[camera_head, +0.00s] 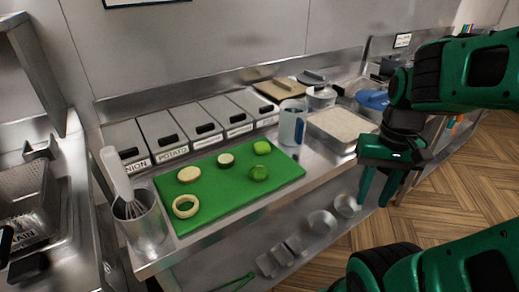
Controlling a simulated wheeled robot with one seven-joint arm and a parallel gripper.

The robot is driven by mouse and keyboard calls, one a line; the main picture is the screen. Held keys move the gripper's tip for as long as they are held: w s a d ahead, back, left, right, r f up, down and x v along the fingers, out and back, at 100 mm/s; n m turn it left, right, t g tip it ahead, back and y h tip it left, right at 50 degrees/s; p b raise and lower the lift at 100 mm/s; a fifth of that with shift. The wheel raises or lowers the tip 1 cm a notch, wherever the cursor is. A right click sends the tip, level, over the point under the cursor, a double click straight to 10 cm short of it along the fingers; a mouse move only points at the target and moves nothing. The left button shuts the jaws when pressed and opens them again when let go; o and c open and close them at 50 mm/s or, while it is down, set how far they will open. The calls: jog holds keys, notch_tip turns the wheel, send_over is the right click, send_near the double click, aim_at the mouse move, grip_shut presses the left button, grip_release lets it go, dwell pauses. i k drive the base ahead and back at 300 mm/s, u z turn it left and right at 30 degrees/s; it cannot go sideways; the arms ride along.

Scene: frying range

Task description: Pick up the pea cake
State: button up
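A green board (228,196) lies on the steel counter with several food pieces on it. Two of them are green: a rounder, darker green piece (259,173) near the board's right front, and a smaller, lighter green piece (262,147) behind it. Either could be the pea cake; I cannot tell which. My gripper (379,196) is to the right of the board, beyond the counter's front edge, pointing down. Its two fingers are apart with nothing between them.
The board also holds a beige ring (185,207), a pale slice (189,174) and a dark-rimmed slice (226,159). Labelled lidded bins (163,133) line the back. A steel pot with a whisk (143,226) stands left; a white-blue jug (292,123) and a tray (341,128) stand right.

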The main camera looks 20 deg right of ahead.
aim_at(261, 148)
jog(key=k, duration=0.8)
jog(key=z, duration=0.65)
jog(key=i, duration=1)
